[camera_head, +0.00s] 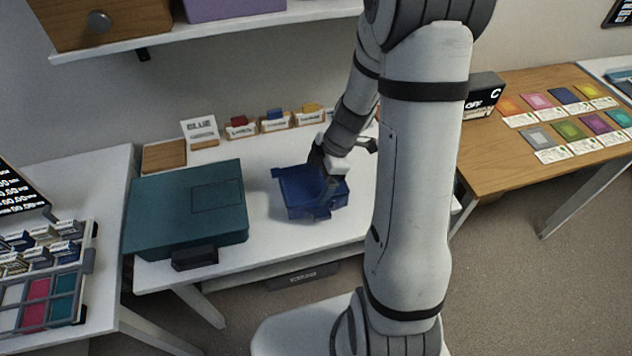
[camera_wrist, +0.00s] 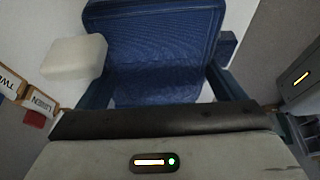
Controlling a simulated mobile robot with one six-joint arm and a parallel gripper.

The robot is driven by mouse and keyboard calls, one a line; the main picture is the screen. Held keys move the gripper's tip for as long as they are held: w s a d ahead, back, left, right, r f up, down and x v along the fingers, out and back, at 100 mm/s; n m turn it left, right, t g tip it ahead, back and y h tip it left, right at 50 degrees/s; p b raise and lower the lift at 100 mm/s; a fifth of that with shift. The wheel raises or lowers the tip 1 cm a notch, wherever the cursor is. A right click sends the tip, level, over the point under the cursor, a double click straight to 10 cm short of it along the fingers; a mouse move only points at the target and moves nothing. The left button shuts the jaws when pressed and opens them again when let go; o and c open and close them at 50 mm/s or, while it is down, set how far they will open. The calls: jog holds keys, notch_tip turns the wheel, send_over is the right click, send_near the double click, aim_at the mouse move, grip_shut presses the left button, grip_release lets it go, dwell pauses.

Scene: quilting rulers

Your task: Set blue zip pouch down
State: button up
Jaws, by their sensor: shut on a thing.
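The blue zip pouch (camera_head: 300,190) is at the white table, to the right of a teal case. It also fills the upper middle of the wrist view (camera_wrist: 160,55). My gripper (camera_head: 328,180) is over the pouch's right part and shut on it. In the wrist view a pale finger pad (camera_wrist: 75,57) lies against the pouch's left side. My arm and gripper hide part of the pouch. I cannot tell whether its underside touches the white table (camera_head: 262,235).
The teal case (camera_head: 185,210) with a dark handle stands close on the left. Small card boxes (camera_head: 275,121) and a wooden block (camera_head: 164,157) line the back. A shelf (camera_head: 200,30) hangs above. Bare tabletop shows in front of the pouch.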

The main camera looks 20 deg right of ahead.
jog(key=shift+f, duration=0.85)
jog(key=shift+f, duration=0.2)
jog(key=o, duration=1.7)
jog(key=shift+r, duration=0.1)
jog(key=shift+r, duration=0.1)
jog(key=v, duration=1.1)
jog(key=s+a+r+m+t+h, duration=0.1)
jog(key=s+a+r+m+h, duration=0.1)
jog(key=s+r+m, duration=0.3)
jog(key=s+a+r+m+t+h, duration=0.1)
jog(key=s+a+r+m+h, duration=0.1)
jog(key=s+r+m, duration=0.3)
jog(key=shift+s+m, duration=1.95)
jog(key=shift+m, duration=2.05)
jog(key=shift+a, duration=0.1)
